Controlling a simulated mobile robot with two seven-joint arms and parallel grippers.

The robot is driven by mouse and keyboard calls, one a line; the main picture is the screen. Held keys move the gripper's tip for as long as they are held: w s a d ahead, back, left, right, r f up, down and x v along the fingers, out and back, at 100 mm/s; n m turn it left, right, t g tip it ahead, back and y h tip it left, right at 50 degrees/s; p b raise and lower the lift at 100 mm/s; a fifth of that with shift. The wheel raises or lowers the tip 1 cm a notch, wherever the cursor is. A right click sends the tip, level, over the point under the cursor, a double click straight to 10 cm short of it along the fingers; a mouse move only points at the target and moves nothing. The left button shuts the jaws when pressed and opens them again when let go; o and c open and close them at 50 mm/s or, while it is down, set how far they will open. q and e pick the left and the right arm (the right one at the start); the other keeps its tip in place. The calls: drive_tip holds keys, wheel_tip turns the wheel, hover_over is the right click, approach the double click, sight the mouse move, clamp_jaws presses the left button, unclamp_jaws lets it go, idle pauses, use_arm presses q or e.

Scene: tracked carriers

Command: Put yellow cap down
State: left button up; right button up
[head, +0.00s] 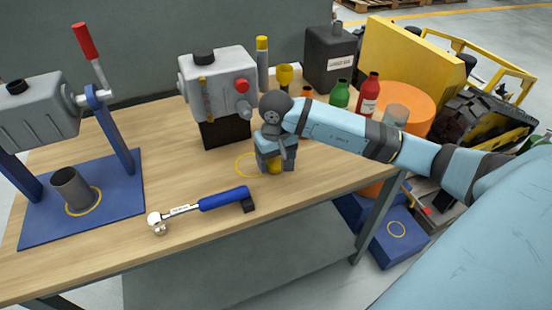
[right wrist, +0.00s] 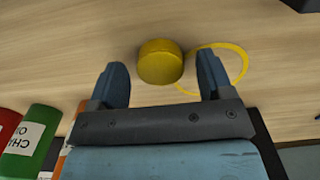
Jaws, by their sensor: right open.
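The yellow cap (right wrist: 160,62) stands on the wooden table, between the fingertips of my right gripper (right wrist: 163,66) in the right wrist view. Gaps show on both sides of it, so the fingers are open and apart from it. In the head view the cap (head: 275,167) is partly hidden by my right gripper (head: 277,168), which points down at the tabletop. A thin yellow ring marking (right wrist: 246,66) is on the table beside the cap; the cap is at its edge, mostly outside it. The ring also shows in the head view (head: 237,167). My left gripper is not in view.
A grey machine with a red knob (head: 222,77) stands behind the ring. A blue-handled wrench (head: 222,198) lies near the front edge. A blue press (head: 112,135) is at left. A green bottle (head: 340,94) and red bottle (head: 369,96) stand behind my right arm.

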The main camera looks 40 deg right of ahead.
sight(276, 163)
use_arm(q)
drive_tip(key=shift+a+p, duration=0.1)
drive_tip(key=shift+p, duration=0.4)
use_arm(e)
wheel_tip(276, 163, up, 12)
drive_tip(key=shift+r, duration=0.15)
